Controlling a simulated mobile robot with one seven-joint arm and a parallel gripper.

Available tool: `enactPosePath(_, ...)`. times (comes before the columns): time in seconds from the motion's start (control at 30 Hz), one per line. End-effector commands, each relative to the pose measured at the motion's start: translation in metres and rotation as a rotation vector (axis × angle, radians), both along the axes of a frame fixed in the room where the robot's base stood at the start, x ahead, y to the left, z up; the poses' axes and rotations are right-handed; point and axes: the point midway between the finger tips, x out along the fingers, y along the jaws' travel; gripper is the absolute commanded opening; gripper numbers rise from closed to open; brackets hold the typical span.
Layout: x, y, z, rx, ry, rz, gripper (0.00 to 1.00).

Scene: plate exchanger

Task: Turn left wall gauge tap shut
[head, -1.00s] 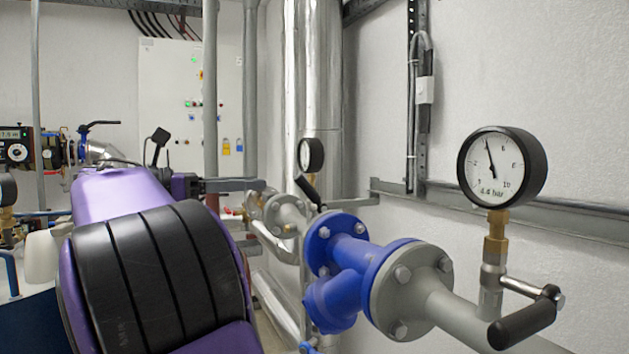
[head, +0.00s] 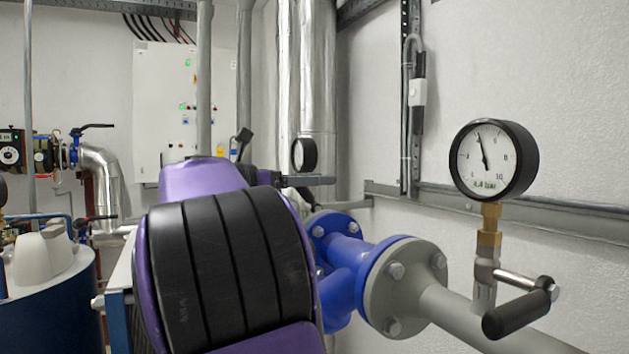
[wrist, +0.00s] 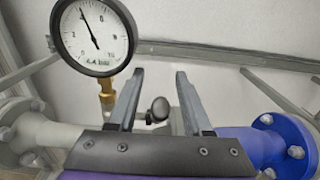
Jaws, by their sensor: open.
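The left wall gauge (head: 304,154) is the farther one in the head view, seen nearly edge-on in front of the silver pipes. In the wrist view its white dial (wrist: 95,35) stands at left on a brass fitting. Its tap handle (wrist: 158,109) shows as a dark rounded end below and between my fingers; the rest of the handle is hidden. My gripper (wrist: 159,72) is open, with one finger on each side of the handle in the picture; I cannot tell any contact. In the head view my gripper (head: 318,180) is just below the gauge, largely hidden by my arm.
A second gauge (head: 494,160) stands nearer at right, with its black-gripped tap handle (head: 520,307) sticking out. A blue flanged valve (head: 345,275) and grey pipe lie below. The wall rail (wrist: 200,50) runs behind the fingers. A dark blue tank (head: 50,305) stands at left.

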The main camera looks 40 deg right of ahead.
Motion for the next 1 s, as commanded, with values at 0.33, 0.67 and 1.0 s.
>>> enactPosePath(0.33,0.0001,0.0004,0.0001,0.000,0.000,0.000,0.10)
enactPosePath(0.67,0.0002,0.0005,0.0000,0.000,0.000,0.000,0.00)
enactPosePath(1.0,0.0002,0.0006,0.0000,0.000,0.000,0.000,0.00)
